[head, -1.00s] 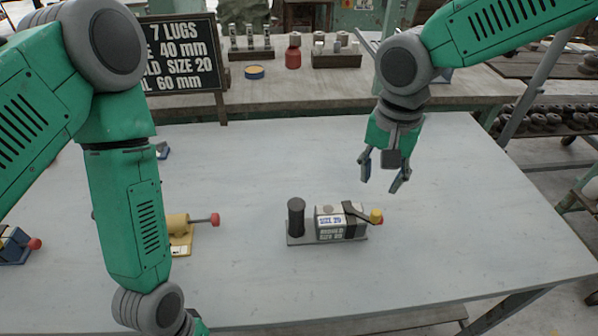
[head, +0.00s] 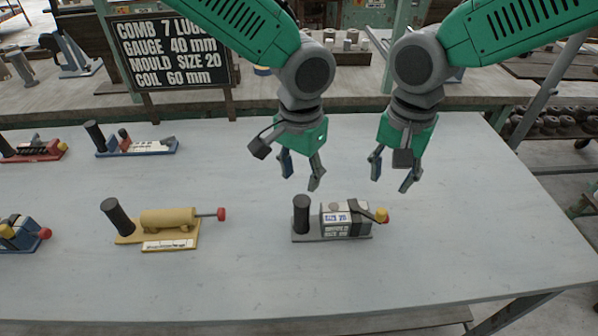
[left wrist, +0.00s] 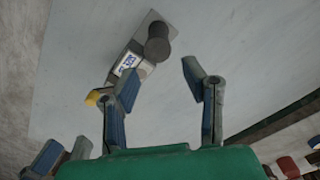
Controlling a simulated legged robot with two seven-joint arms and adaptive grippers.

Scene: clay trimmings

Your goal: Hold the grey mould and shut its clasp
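The grey mould (head: 337,221) stands on the table, with a dark upright post (head: 301,214) at its left end. A white label with blue print is on its face. A dark clasp lever with a yellow knob (head: 381,215) is at its right end; I cannot tell how far it is closed. My left gripper (head: 301,178) is open and empty above and behind the post. In the left wrist view the mould's post (left wrist: 158,42) shows beyond the open fingers (left wrist: 158,85). My right gripper (head: 391,176) is open and empty above and behind the knob.
A yellow device (head: 168,218) with a red knob stands to the left. Blue (head: 140,148), red (head: 32,150) and blue-based (head: 18,236) devices stand farther left. A sign board (head: 170,52) is at the back. The table (head: 480,220) right of the mould is clear.

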